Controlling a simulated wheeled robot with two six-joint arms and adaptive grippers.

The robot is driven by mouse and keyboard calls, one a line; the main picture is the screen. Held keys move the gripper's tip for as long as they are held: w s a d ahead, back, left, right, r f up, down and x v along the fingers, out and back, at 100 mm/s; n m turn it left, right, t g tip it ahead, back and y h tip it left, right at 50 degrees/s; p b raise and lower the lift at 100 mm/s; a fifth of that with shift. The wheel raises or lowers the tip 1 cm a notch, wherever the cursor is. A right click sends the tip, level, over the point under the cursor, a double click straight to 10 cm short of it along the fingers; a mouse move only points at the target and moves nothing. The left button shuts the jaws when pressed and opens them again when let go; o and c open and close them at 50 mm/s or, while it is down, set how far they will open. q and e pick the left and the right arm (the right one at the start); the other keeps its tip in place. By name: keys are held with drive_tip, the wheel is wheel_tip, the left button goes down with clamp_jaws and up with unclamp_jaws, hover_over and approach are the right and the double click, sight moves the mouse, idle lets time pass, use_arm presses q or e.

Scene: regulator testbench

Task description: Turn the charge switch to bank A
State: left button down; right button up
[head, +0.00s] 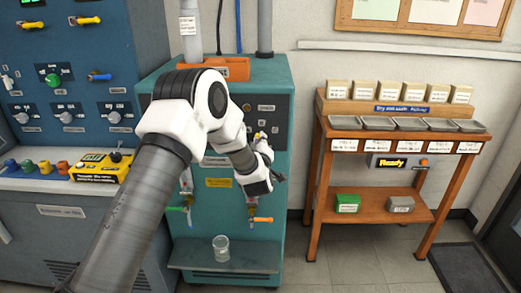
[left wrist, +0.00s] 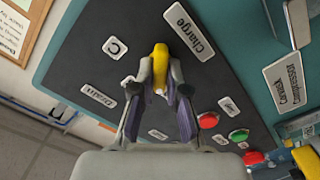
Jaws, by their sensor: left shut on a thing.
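The charge switch has a yellow handle (left wrist: 160,68) on a dark panel (left wrist: 85,60), below the label "Charge" (left wrist: 188,32) in the left wrist view. My left gripper (left wrist: 160,85) is shut on this handle, one finger on each side. A plate reading "C" (left wrist: 115,47) lies left of the handle, and other small plates lie lower left and right; their text is hard to read. In the head view my left gripper (head: 262,150) is at the front of the teal cabinet (head: 160,75) and hides much of the panel. My right gripper is not in view.
Red and green buttons (left wrist: 208,121) are close to the right of the gripper. A wooden stand (head: 398,200) is at the right.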

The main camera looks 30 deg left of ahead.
use_arm(q)
drive_tip(key=shift+f+n+b, duration=0.1)
drive_tip(key=shift+n+b, duration=1.25)
drive_tip(key=shift+n, duration=0.15)
drive_tip(key=c, duration=1.2)
unclamp_jaws()
drive_tip(key=v, duration=1.2)
drive_tip(key=shift+s+a, duration=0.1)
